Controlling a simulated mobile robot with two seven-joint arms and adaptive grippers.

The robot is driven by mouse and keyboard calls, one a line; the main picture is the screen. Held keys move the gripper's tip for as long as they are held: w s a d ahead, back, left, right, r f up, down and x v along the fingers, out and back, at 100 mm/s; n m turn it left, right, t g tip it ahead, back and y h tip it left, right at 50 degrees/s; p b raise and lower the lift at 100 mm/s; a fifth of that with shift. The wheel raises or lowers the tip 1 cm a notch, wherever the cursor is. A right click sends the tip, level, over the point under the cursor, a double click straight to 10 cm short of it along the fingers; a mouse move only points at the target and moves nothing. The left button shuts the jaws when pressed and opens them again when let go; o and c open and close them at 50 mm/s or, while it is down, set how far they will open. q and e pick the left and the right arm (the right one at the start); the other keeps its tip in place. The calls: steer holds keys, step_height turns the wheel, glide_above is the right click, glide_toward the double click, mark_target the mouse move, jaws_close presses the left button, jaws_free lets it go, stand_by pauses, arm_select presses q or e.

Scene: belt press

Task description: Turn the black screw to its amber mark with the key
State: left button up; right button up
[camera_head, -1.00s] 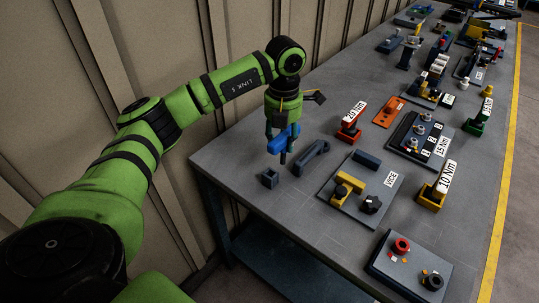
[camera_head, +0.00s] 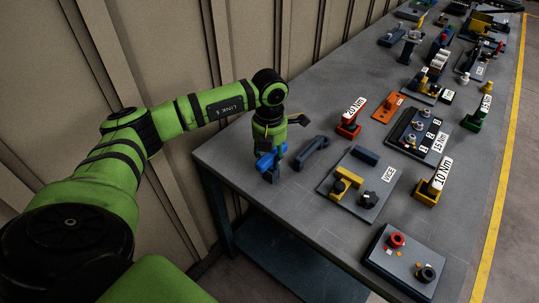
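The black screw (camera_head: 426,274) sits on a grey plate (camera_head: 376,256) at the front right of the bench. A small amber mark (camera_head: 418,265) shows beside it. A red screw (camera_head: 396,240) stands on the same plate, with small marks near it. My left gripper (camera_head: 270,150) points down at the bench's left end and appears shut on a blue key (camera_head: 266,160). The key is over a small dark block (camera_head: 271,177). I cannot tell whether its shank is inside the block. My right gripper is out of view.
Bench in front of the block is clear.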

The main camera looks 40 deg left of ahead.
arm_select(q)
steer(key=o, duration=0.4)
steer(key=shift+r, duration=0.25)
step_height(320, 180, up, 7)
steer(key=b, duration=0.3)
steer(key=shift+w+a+f, duration=0.15)
steer(key=shift+a+f, duration=0.05)
steer(key=shift+a, duration=0.2)
